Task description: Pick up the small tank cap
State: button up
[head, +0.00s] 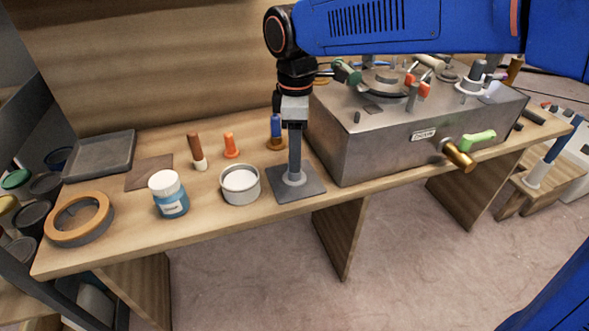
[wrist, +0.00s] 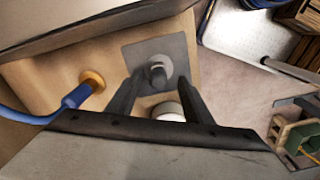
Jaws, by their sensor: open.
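The small tank cap, a grey round piece with a raised knob, appears to be the one on the dark square pad (head: 312,187) at the bench's front edge. The cap shows in the wrist view (wrist: 157,70) near the middle of the pad (wrist: 182,50). In the head view, my gripper's fingers hide part of the cap (head: 287,181). My gripper (head: 294,170) points down over it. In the wrist view, my gripper (wrist: 158,80) is open, with the cap between and just beyond its fingertips. I cannot tell whether a finger touches the cap.
The metal tank (head: 370,150) stands close on the right, fittings on top. A white tin (head: 240,185) sits left of the pad; a blue-handled tool (head: 276,126) stands behind. A blue jar (head: 168,195), orange piece (head: 231,145) and tape roll (head: 80,220) are farther left.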

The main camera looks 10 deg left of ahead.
jog(key=shift+w+f, duration=0.1)
jog(key=shift+f, duration=1.7)
jog(key=c, duration=1.1)
notch_tip(320, 180, up, 9)
jog(key=shift+r, duration=0.55)
jog(key=shift+d, duration=0.1)
